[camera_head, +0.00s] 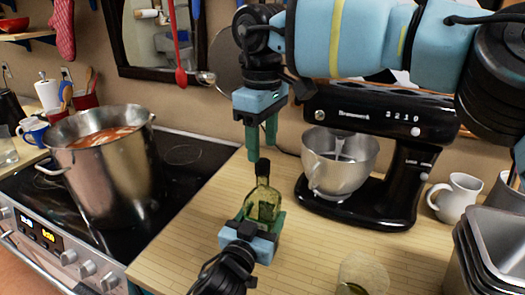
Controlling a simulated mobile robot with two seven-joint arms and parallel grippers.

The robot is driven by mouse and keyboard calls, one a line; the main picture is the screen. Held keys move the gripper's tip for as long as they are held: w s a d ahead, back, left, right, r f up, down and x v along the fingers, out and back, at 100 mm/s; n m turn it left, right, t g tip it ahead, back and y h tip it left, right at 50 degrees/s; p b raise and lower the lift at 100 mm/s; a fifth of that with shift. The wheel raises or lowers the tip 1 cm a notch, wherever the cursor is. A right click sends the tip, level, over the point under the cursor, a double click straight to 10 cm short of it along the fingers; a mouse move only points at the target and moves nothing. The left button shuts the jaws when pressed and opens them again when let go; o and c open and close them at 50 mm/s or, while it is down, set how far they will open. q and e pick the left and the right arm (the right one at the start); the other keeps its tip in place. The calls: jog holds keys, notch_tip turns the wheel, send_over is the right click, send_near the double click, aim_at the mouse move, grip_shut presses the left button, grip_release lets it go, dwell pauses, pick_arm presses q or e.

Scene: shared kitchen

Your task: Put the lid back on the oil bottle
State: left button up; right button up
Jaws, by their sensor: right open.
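The oil bottle (264,205) is green glass and stands upright on the wooden counter. A dark lid (262,167) sits on top of its neck. My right gripper (262,140) hangs just above the lid, pointing down, with its green fingers open, empty and apart from the lid. My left gripper (261,217) comes from the front, low down, with its green fingers on both sides of the bottle's lower body, shut on it. The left gripper hides part of the bottle's base.
A black stand mixer (385,165) with a steel bowl (340,165) stands close to the right of the bottle. A large pot (105,180) is on the stove at left. A glass jar (362,275), white jug (455,198) and metal pans (490,245) stand at right.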

jog(key=shift+r, duration=0.55)
jog(key=shift+n, duration=0.3)
jog(key=shift+c, duration=0.4)
